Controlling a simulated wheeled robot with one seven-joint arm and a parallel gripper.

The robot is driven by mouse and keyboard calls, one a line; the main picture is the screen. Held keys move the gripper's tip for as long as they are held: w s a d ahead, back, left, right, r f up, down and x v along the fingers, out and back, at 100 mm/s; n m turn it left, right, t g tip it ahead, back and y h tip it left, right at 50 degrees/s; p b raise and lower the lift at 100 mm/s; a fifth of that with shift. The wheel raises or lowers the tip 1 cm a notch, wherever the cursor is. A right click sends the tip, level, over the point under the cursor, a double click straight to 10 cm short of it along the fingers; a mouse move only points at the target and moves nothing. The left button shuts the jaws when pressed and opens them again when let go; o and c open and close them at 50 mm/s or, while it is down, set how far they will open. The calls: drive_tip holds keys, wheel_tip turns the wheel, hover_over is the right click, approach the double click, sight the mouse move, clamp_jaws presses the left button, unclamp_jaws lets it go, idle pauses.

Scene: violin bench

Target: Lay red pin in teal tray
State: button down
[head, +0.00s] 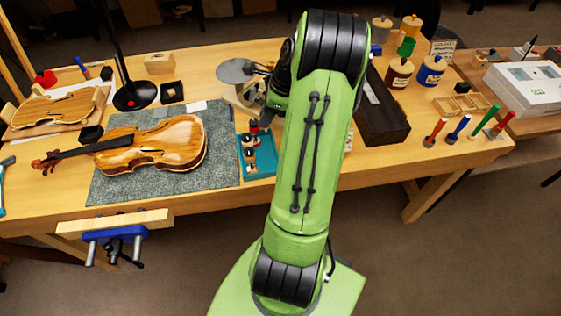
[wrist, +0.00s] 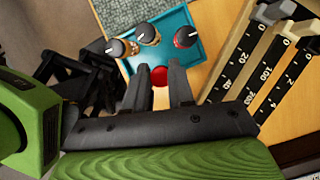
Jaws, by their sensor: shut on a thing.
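The teal tray (head: 266,161) lies on the bench just right of the grey mat; it also shows at the top of the wrist view (wrist: 170,52). It holds a few small pieces with dark knob-like tops. My gripper (wrist: 159,80) is shut on the red pin (wrist: 160,75), whose round red end shows between the fingertips. The pin is over the near edge of the tray in the wrist view; its height above it is hard to tell. In the head view my arm hides much of the gripper and the tray's right side.
A violin (head: 160,145) lies on the grey mat (head: 222,150) left of the tray. A dark box (head: 382,115) stands right of my arm. Scales with numbers (wrist: 262,60) lie right of the tray in the wrist view. Several coloured upright tools (head: 458,127) stand at the right.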

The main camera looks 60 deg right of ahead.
drive_tip(key=shift+s+f, duration=0.15)
drive_tip(key=shift+f, duration=0.1)
wheel_tip(320, 180, down, 10)
drive_tip(key=b, duration=0.3)
drive_tip(key=shift+a+r, duration=0.1)
drive_tip(key=shift+r, duration=0.1)
drive_tip(key=c, duration=1)
unclamp_jaws()
drive_tip(key=shift+o, duration=0.2)
